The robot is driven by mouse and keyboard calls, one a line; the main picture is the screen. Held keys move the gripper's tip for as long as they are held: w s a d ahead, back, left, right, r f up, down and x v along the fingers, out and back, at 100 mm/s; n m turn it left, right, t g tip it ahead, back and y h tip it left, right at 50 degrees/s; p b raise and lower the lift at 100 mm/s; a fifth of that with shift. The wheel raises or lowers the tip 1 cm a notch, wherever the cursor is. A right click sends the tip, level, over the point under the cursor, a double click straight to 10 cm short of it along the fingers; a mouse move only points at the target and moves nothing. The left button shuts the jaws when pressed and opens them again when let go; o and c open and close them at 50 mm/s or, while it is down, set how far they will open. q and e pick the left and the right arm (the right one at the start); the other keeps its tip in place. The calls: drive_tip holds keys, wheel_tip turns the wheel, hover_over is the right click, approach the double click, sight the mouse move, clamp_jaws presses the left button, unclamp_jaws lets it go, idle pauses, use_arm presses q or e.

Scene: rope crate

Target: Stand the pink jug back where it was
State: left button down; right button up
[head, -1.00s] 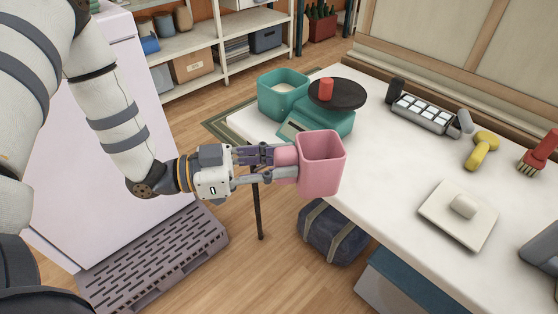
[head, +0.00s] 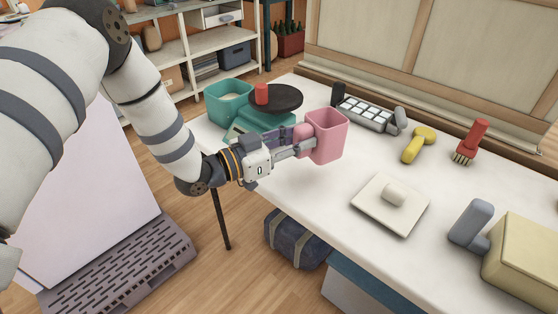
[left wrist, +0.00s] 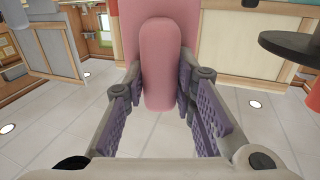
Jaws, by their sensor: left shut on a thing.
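The pink jug (head: 328,138) is upright in my left gripper (head: 299,143), with its open top facing up. In the head view it appears over the left part of the white table (head: 300,190), seemingly raised above the top. My left gripper is shut on the jug's handle. In the left wrist view the rounded pink handle (left wrist: 163,75) sits between the two purple-padded fingers, and the jug body (left wrist: 163,12) is behind it. My right gripper is not in view.
A teal scale with a dark plate (head: 276,98) bearing a red can (head: 261,93) stands behind the jug, beside a teal bin (head: 228,103). A keypad device (head: 365,114), yellow tool (head: 417,145), red brush (head: 470,142) and pale slab (head: 385,215) lie rightward. Bare table lies between.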

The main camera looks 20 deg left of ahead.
sight(301, 157)
use_arm(q)
drive_tip(key=shift+w+d+r, duration=0.2)
drive_tip(key=shift+w+d, duration=0.15)
drive_tip(key=shift+w, duration=0.35)
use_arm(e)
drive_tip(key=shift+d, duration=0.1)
use_arm(q)
drive_tip(key=shift+r, duration=0.15)
drive_tip(key=shift+f+b, duration=0.9)
drive_tip(key=shift+f, duration=2.3)
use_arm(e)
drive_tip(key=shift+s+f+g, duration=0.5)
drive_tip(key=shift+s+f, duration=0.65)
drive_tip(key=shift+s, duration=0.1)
use_arm(q)
drive_tip(key=shift+f, duration=0.5)
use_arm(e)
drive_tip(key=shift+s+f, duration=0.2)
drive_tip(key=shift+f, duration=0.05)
use_arm(q)
drive_tip(key=c, duration=1.2)
unclamp_jaws()
drive_tip(key=shift+c, duration=0.2)
drive_tip(key=shift+s+a, duration=0.1)
drive_tip(key=shift+s, duration=0.05)
